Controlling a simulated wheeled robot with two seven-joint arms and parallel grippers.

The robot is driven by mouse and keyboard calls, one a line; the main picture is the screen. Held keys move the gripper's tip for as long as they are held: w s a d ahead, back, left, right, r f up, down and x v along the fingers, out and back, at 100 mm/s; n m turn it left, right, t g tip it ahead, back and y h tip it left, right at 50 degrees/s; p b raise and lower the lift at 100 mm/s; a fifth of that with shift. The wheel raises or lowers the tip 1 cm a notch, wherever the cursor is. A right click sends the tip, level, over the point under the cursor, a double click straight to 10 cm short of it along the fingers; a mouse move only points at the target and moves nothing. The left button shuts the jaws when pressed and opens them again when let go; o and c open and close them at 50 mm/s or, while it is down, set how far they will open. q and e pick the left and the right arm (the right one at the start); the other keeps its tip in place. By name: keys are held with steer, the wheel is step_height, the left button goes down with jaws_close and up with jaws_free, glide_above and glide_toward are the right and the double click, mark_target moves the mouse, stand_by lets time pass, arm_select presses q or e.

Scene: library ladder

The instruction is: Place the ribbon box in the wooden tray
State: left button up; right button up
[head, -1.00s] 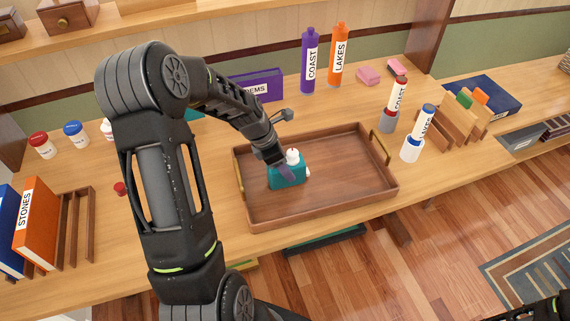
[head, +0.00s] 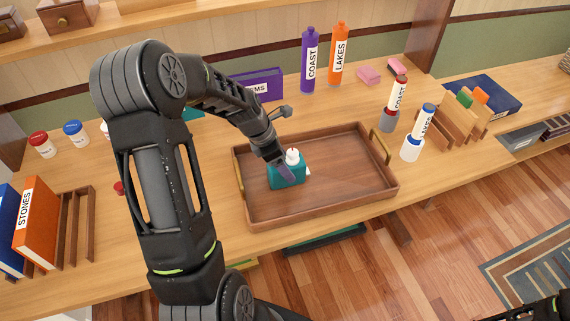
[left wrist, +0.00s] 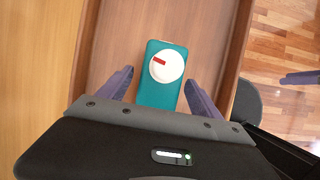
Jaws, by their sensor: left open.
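The teal ribbon box (head: 277,183), with a round white piece on top, stands in the left part of the wooden tray (head: 345,195). In the left wrist view the box (left wrist: 158,95) shows from above, with a small red mark on its white top. My left gripper (head: 287,172) is over the box. Its fingers (left wrist: 158,88) are open, one on each side of the box, with gaps visible between them and its sides. A small purple tip (left wrist: 300,78) at the right edge of the wrist view may belong to my right gripper; its jaws cannot be made out.
The tray's middle and right are empty; its brass handles (head: 380,146) rise at the ends. Purple and orange bottles (head: 336,60) stand behind. Labelled tubes (head: 422,122) stand to the right. A slotted wooden rack (head: 75,228) with books is at the left.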

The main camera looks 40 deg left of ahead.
arm_select(q)
steer(key=v, duration=1.1)
steer(key=shift+r+b, duration=0.1)
steer(key=shift+b, duration=0.2)
